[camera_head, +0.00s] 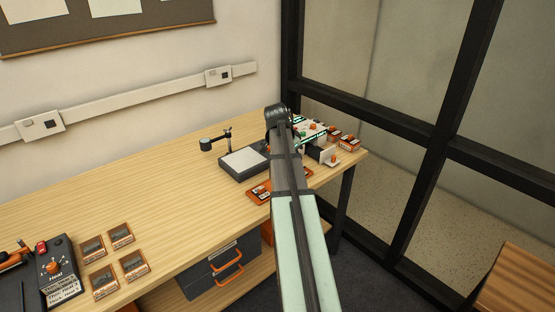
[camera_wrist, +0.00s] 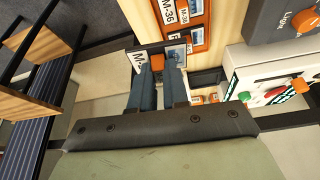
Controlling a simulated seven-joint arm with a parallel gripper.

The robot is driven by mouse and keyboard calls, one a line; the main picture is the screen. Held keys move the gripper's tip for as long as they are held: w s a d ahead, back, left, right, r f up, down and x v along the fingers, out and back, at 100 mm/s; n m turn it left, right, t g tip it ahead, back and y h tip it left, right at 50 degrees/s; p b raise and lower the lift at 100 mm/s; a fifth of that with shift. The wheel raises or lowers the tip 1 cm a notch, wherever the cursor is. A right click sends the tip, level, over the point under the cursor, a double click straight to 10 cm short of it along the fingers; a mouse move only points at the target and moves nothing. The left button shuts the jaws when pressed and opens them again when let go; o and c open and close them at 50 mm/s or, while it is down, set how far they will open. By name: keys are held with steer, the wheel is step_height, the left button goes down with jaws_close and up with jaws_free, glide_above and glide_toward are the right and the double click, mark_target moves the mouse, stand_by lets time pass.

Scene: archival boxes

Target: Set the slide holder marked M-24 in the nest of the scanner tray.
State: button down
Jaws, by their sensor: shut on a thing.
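My gripper (camera_wrist: 157,72) is shut on a slide holder (camera_wrist: 176,52) in the wrist view. The holder has an orange part between the fingertips, a small picture on the right and a white label on the left. Only an "M" reads on the label; a finger hides the rest. A white machine (camera_wrist: 272,84) with green, red and orange knobs, perhaps the scanner, stands to the right of the fingers. It also shows in the head view (camera_head: 314,129), partly behind my arm. I cannot make out the nest. In the head view my arm hides the gripper.
An orange tray (camera_head: 259,191) lies at the desk's front edge; holders marked M-36 (camera_wrist: 184,14) show beyond the fingertips. A grey light box (camera_head: 231,172) stands behind it. Small orange items (camera_head: 348,143) sit at the desk's right end. The middle of the desk is clear.

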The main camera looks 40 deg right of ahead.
steer(key=d+f+m, duration=0.1)
steer(key=d, duration=1.4)
steer(key=w+d+n, duration=0.2)
steer(key=w+d, duration=0.5)
steer(key=shift+r+t, duration=0.15)
steer(key=shift+t, duration=0.15)
steer(key=shift+w, duration=0.1)
steer(key=shift+f, duration=1.45)
steer(key=shift+f, duration=0.1)
steer(key=shift+f, duration=0.8)
steer(key=shift+f, duration=0.1)
steer(key=shift+f, duration=0.65)
